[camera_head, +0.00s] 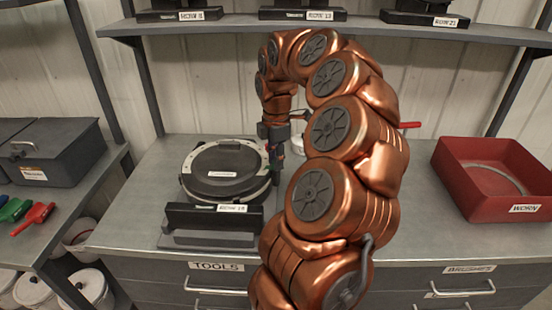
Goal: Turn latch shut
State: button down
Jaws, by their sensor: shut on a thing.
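The seed meter (225,170) is a round dark housing with a pale rim and a white label on its lid. It sits on the grey workbench behind a black stand labelled ROW 19 (212,218). My gripper (275,163) points down at the right edge of the meter, with its fingers closed. It is shut on a small dark part there, which appears to be the latch. The fingers and my copper arm hide most of that part, so its exact angle cannot be told.
A red bin labelled WORN (452,178) stands at the right of the bench (400,222). A red-handled item (410,125) shows partly behind my arm. A shelf (300,30) with several row units spans the back. A grey toolbox (50,160) stands at left.

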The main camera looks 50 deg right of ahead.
jog(key=c, duration=1)
grip_release()
jog(key=shift+r, duration=0.1)
notch_tip(320, 180, up, 12)
jog(key=shift+f, duration=0.1)
jog(key=shift+a, duration=0.1)
dwell(0.4)
